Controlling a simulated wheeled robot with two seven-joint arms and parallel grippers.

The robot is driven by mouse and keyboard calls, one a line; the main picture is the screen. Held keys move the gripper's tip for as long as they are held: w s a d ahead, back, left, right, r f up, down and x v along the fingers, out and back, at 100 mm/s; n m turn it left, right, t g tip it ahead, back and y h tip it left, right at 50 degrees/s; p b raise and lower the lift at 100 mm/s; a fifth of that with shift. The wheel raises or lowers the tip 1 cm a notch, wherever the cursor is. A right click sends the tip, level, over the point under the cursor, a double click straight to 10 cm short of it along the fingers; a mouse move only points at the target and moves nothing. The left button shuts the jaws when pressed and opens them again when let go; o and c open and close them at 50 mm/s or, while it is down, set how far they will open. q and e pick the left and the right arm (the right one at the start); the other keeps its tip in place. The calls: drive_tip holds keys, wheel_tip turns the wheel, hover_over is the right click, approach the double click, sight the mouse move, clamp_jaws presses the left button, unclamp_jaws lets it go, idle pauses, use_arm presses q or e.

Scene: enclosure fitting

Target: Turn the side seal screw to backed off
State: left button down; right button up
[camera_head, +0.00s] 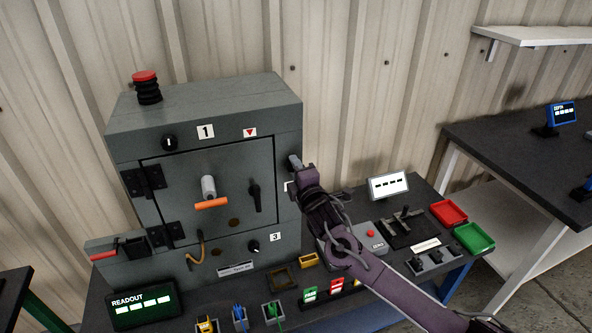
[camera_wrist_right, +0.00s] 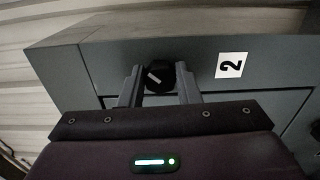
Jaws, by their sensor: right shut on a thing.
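The grey enclosure (camera_head: 215,100) stands on the bench at the left, with its side partly hidden by my right arm. In the right wrist view, a round black knob with a white pointer line (camera_wrist_right: 159,75), which looks like the side seal screw, sits beside a white label "2" (camera_wrist_right: 231,65). The pointer line lies at a slant. My right gripper (camera_head: 296,164) is at the enclosure's right side, and its two fingers (camera_wrist_right: 158,86) are shut on the knob from both sides. In the head view the knob is hidden. My left gripper is not in view.
The front door carries an orange-tipped handle (camera_head: 211,204) and a black lever (camera_head: 254,197). A red mushroom button (camera_head: 145,77) tops the enclosure.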

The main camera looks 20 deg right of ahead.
drive_tip(key=shift+a+r+n+b, duration=0.1)
drive_tip(key=shift+n+b, duration=0.25)
drive_tip(key=shift+n, duration=3.55)
drive_tip(key=o, duration=1)
drive_tip(key=shift+s+b, duration=1.05)
drive_tip(key=shift+s, duration=2.85)
